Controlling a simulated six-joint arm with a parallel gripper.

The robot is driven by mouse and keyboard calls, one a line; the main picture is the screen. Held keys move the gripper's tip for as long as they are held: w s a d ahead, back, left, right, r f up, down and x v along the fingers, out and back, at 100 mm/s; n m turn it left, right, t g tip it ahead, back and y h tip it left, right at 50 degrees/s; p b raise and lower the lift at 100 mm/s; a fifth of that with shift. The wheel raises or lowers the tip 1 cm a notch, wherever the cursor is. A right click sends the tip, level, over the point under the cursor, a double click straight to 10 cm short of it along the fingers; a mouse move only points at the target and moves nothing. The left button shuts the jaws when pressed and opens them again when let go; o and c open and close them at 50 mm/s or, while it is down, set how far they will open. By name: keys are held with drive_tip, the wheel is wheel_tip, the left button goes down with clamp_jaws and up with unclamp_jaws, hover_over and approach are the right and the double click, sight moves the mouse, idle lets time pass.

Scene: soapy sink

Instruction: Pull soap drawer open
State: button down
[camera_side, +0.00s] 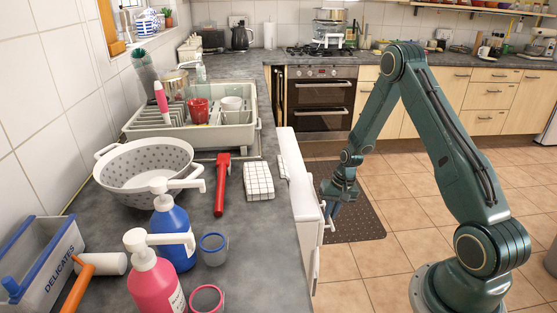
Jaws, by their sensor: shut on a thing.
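The soap drawer (307,201) is a white front at the edge of the grey worktop, in the middle of the side view. It stands out a little from the white panel behind it. My gripper (332,208) is at the right side of this drawer front, low beside it, and shut on its handle. The handle is mostly hidden by the fingers, and I cannot see inside the drawer.
The worktop (262,260) holds a colander (145,178), dish rack (215,132), blue bottle (171,228), pink bottle (152,282), white checked cloth (258,181) and red-handled tool (221,186). The tiled floor (350,265) right of the drawer is clear, with a dark mat (368,220).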

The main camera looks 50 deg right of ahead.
drive_tip(key=s+d, duration=0.7)
drive_tip(key=shift+d, duration=0.15)
drive_tip(key=c, duration=1.5)
unclamp_jaws()
drive_tip(key=shift+r, duration=0.1)
drive_tip(key=r, duration=0.4)
drive_tip(key=s+d+r, duration=0.1)
drive_tip(key=r, duration=0.4)
drive_tip(key=s+r, duration=0.1)
drive_tip(key=r, duration=0.3)
drive_tip(key=shift+d+r, duration=0.2)
drive_tip(key=shift+d, duration=0.2)
